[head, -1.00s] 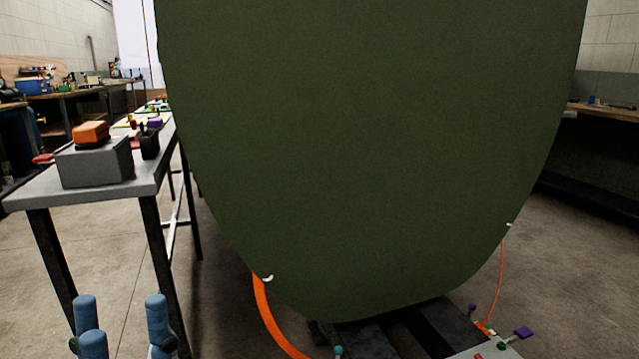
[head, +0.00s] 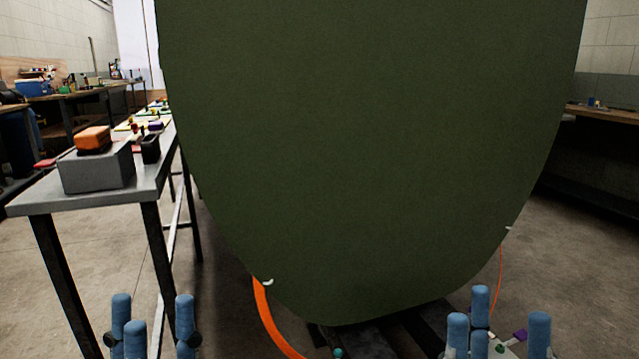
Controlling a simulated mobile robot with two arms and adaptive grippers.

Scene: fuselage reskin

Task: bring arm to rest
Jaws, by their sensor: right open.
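My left gripper (head: 155,328) shows at the bottom left of the head view, its blue fingers pointing up and spread apart with nothing between them. My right gripper (head: 504,330) shows at the bottom right, its blue fingers also up and apart, and no held object is visible. Both arms below the fingers are cut off by the frame's lower edge. The large dark green fuselage panel (head: 370,150) fills the middle, above and beyond both grippers.
A grey table (head: 60,195) on the left carries a grey box (head: 97,172) with an orange item (head: 92,138) and a black holder (head: 150,149). An orange strap (head: 264,315) hangs from the panel's lower left. A purple-handled item (head: 519,336) lies near my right gripper.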

